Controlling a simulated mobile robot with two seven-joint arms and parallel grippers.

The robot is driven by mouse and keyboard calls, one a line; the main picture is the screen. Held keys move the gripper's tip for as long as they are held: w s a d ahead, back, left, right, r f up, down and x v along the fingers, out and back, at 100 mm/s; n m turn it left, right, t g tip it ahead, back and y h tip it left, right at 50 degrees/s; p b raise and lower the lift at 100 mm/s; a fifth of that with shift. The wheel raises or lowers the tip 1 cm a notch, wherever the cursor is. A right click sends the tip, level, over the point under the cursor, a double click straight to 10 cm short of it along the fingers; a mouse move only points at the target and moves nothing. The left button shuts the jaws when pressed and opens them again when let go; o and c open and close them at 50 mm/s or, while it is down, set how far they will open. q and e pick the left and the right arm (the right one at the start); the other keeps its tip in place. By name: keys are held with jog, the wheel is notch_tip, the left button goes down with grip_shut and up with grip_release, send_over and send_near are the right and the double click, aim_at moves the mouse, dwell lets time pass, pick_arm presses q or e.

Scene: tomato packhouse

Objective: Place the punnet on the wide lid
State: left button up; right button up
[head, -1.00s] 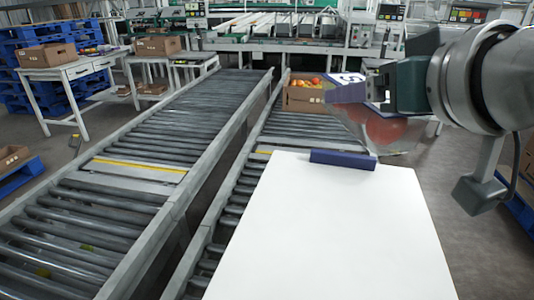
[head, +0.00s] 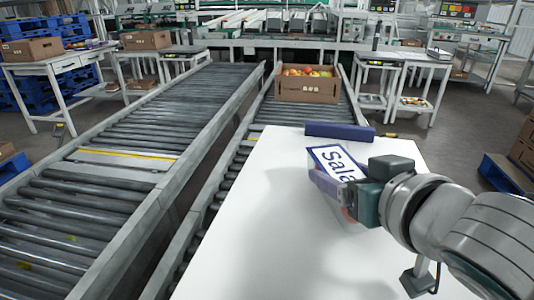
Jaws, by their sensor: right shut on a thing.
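The punnet (head: 335,160) carries a white label with a blue border and the letters "Sala". A little red shows low on its side. My right gripper (head: 345,190) is shut on it, and the gripper and wrist hide much of it. It is over the right half of a wide white flat surface (head: 265,220). I cannot tell whether it touches that surface. A dark blue bar (head: 340,131) lies at the surface's far edge. I cannot tell for certain which of these is the wide lid. My left gripper is out of view.
Two roller conveyors run away from me, one on the left (head: 130,150) and one behind the white surface. A cardboard crate of red and yellow produce (head: 307,92) stands on the second. The white surface's left and near parts are clear.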

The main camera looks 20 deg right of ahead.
jog(key=shift+f, duration=0.6)
jog(key=shift+f, duration=0.1)
jog(key=o, duration=1.4)
jog(key=shift+r, duration=0.2)
jog(key=p+v, duration=0.1)
jog(key=v, duration=1)
jog(key=shift+s+f+p, duration=0.1)
jog(key=shift+p, duration=0.2)
jog(key=shift+s+a, duration=0.1)
jog(key=shift+s, duration=0.3)
